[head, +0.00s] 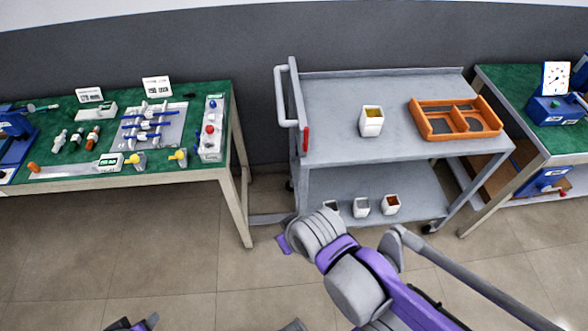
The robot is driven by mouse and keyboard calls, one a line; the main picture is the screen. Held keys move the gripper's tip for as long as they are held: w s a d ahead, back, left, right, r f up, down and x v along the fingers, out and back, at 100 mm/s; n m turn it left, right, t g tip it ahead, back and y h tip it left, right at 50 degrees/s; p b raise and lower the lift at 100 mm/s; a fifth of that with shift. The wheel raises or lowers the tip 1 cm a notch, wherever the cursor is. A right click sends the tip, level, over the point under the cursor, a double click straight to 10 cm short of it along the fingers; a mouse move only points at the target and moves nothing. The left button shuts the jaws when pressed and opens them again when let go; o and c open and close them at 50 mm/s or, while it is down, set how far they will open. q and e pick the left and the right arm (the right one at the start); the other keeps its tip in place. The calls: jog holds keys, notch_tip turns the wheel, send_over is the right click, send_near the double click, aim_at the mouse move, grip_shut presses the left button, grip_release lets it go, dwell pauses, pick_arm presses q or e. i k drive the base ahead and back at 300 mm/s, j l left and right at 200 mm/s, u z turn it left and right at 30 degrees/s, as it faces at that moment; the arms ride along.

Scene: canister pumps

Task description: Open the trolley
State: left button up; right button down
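The trolley (335,95) is a grey two-shelf cart standing against the wall, right of centre. A tall light-grey push handle (280,95) is on its left end, beside an upright end panel. A red lever-like part (306,138) is at the front left corner of the top shelf. My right arm comes in from the lower right, in front of the trolley's lower shelf. Its purple gripper tip (284,243) shows below the trolley's left end, apart from the red part; its fingers are mostly hidden. A dark and purple piece of my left gripper (140,324) shows at the bottom edge.
A white cup-like container (371,127) and an orange divided tray (423,124) are on the top shelf. Several small white containers (391,204) are on the lower shelf. Green-topped benches stand left (210,174) and right (505,90). Tiled floor (120,250) is clear in front.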

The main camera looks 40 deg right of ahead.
aim_at(340, 164)
jog(key=j+z, duration=0.15)
jog(key=z, duration=0.3)
jog(key=i+j+z, duration=0.1)
jog(key=z, duration=0.35)
jog(key=j+z, duration=0.2)
jog(key=z, duration=0.2)
jog(key=j+z, duration=0.1)
jog(key=i+j+u, duration=0.55)
jog(key=j, duration=0.2)
jog(key=i+l, duration=0.4)
jog(key=l, duration=0.15)
